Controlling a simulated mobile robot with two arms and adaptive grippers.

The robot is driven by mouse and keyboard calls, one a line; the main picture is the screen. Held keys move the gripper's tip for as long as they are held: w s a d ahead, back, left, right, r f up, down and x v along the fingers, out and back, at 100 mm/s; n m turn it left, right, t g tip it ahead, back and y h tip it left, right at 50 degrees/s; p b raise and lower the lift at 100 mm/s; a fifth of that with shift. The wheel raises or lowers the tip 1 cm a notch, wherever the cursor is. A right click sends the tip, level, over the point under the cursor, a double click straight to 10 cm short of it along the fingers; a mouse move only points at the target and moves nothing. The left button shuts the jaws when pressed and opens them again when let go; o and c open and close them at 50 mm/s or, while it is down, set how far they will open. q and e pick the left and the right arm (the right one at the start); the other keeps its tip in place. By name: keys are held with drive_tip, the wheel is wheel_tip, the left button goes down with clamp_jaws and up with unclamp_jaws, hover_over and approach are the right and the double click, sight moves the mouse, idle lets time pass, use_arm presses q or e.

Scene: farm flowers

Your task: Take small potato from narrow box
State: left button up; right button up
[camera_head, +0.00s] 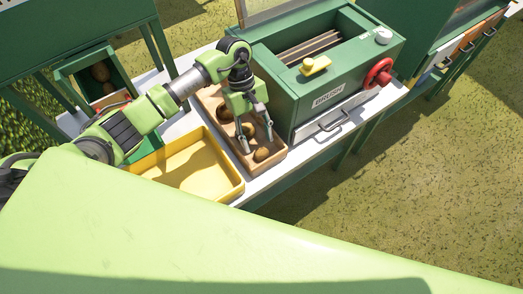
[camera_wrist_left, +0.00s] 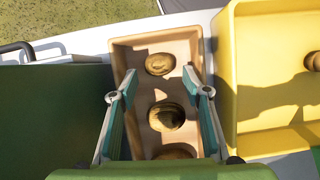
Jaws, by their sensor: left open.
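The narrow tan box (camera_head: 278,155) stands on the white table beside the yellow tray. Several brown potatoes lie in it in a row: one at the near end (camera_head: 262,154), others behind it (camera_head: 248,130). In the left wrist view, one potato (camera_wrist_left: 160,64) lies near the box's far end, another (camera_wrist_left: 166,116) is in the middle, and a third (camera_wrist_left: 175,152) is partly hidden by the gripper. My left gripper (camera_head: 258,145) points down over the box, open and empty, its fingers to either side of the potato row. My right gripper is out of view.
The yellow tray (camera_head: 235,186) is beside the box; a brown rounded thing (camera_wrist_left: 314,61) shows in it at the wrist view's edge. A green brush machine (camera_head: 300,105) with a red knob (camera_head: 378,73) stands close on the box's other side. A green bin (camera_head: 90,65) is at left.

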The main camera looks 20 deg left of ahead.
sight(262, 153)
use_arm(q)
drive_tip(key=p+x, duration=0.1)
drive_tip(key=x, duration=0.2)
drive_tip(key=shift+d+f, duration=0.15)
drive_tip(key=shift+f, duration=0.35)
drive_tip(key=c, duration=0.8)
drive_tip(key=shift+c, duration=0.3)
drive_tip(key=shift+r, duration=0.1)
